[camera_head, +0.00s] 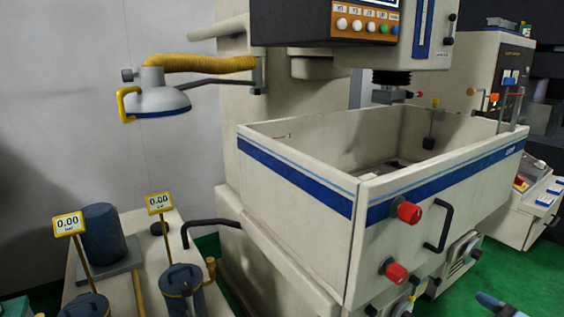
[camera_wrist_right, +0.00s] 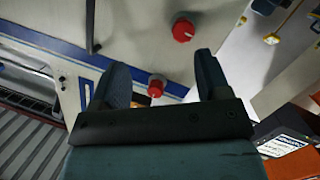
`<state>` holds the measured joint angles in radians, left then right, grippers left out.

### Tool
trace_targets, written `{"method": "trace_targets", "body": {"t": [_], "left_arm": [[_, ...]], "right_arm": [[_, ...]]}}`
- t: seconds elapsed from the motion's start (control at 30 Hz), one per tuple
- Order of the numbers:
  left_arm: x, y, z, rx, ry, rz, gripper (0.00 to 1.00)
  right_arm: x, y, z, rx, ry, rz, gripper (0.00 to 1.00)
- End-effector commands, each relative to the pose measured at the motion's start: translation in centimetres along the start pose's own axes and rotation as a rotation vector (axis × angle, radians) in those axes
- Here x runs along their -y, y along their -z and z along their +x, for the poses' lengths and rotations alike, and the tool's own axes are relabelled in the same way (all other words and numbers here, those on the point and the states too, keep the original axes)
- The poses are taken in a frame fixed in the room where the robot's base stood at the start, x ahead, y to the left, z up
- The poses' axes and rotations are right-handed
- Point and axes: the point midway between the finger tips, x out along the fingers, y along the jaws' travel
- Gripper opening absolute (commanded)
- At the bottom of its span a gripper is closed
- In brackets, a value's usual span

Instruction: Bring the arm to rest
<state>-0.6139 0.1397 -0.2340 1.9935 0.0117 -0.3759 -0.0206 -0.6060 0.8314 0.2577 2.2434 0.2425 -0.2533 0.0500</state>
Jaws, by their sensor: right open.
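My right gripper (camera_wrist_right: 158,68) is open in the right wrist view, its two dark fingers apart with nothing held between them. In the head view, a small blue-grey part at the bottom right edge (camera_head: 492,302) looks like the tip of my right gripper, with the rest cut off. It is to the right of and below the tank of the erosion machine (camera_head: 300,185). In the wrist view a red knob (camera_wrist_right: 156,88) shows between the fingers, beyond them. Another red knob (camera_wrist_right: 183,30) is further up. My left gripper is not in view.
The tank front carries two red knobs (camera_head: 408,212) and a black handle (camera_head: 436,226). A bench with dark canisters (camera_head: 103,232) and yellow gauges stands at the lower left. A control box (camera_head: 530,200) stands right. Green floor (camera_head: 490,265) is open between.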

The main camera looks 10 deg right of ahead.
Motion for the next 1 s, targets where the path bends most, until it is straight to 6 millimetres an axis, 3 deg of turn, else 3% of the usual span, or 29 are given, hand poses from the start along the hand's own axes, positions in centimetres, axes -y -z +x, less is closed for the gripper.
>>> {"method": "trace_targets", "body": {"t": [0.03,0.1,0.2,0.3,0.4,0.5,0.6,0.7,1.0], "left_arm": [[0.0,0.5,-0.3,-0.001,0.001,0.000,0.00],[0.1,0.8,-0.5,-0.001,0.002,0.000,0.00],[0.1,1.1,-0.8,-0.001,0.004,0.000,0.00],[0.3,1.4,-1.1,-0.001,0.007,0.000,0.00],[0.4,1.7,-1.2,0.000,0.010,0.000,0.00],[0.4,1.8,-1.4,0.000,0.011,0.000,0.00],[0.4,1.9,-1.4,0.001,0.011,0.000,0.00],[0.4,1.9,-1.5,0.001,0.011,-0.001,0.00],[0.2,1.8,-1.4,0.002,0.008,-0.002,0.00]], "right_arm": [[2.5,-2.6,-0.4,0.054,-0.001,0.067,0.70],[6.7,-5.8,-0.8,0.121,0.009,0.141,0.70],[13.6,-9.0,-1.4,0.208,0.036,0.245,0.70],[21.0,-10.3,-1.9,0.278,0.075,0.343,0.70],[27.5,-10.2,-2.2,0.325,0.117,0.418,0.70],[32.3,-9.3,-2.3,0.354,0.152,0.471,0.70],[35.2,-8.4,-2.3,0.367,0.176,0.503,0.70],[36.5,-8.1,-2.3,0.373,0.186,0.516,0.70],[36.7,-8.1,-2.4,0.374,0.188,0.516,0.70]]}}
